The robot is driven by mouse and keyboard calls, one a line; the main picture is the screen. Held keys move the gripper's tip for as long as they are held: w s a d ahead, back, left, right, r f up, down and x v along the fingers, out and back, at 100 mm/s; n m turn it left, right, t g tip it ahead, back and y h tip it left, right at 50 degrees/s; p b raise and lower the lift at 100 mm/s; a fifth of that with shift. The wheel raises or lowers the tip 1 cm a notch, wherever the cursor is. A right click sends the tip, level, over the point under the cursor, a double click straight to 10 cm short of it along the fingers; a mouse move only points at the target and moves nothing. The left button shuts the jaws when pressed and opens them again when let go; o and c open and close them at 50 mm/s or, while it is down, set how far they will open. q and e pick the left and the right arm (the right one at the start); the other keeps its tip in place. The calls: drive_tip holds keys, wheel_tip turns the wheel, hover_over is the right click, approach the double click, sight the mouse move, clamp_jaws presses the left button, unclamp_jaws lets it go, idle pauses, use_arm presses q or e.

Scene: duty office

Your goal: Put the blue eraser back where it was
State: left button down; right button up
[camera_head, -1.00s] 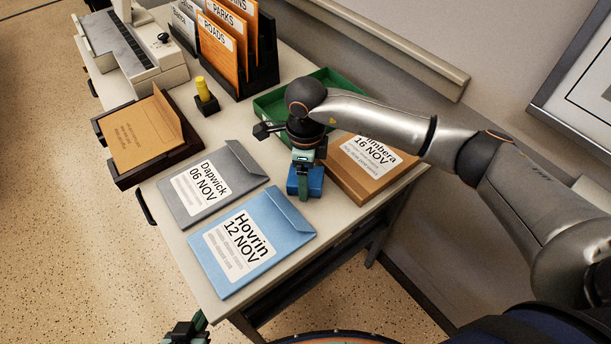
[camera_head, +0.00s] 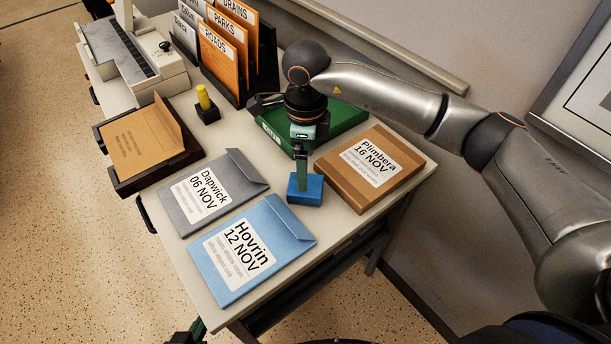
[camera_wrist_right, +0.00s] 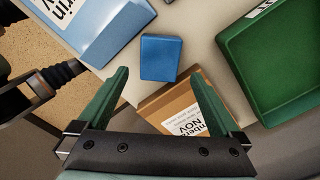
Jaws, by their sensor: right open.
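The blue eraser (camera_head: 306,191) lies on the desk between the blue Hovrin envelope (camera_head: 250,248) and the brown Plimbera parcel (camera_head: 370,168). My right gripper (camera_head: 303,186) is above it, pointing down, and overlaps it in the head view. In the right wrist view the eraser (camera_wrist_right: 160,57) lies just beyond the spread fingertips (camera_wrist_right: 160,73), with nothing between the fingers. My left gripper (camera_head: 188,336) shows only in part at the bottom edge of the head view; its jaws cannot be made out.
A green tray (camera_head: 347,118) stands behind my right gripper. A grey Dapwick envelope (camera_head: 235,168), a dark tray (camera_head: 112,132) with a brown envelope, a yellow stick in a black holder (camera_head: 207,114) and a file rack (camera_head: 268,70) occupy the desk. The desk's front edge is near the eraser.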

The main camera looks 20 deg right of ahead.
drive_tip(key=shift+r, duration=2.15)
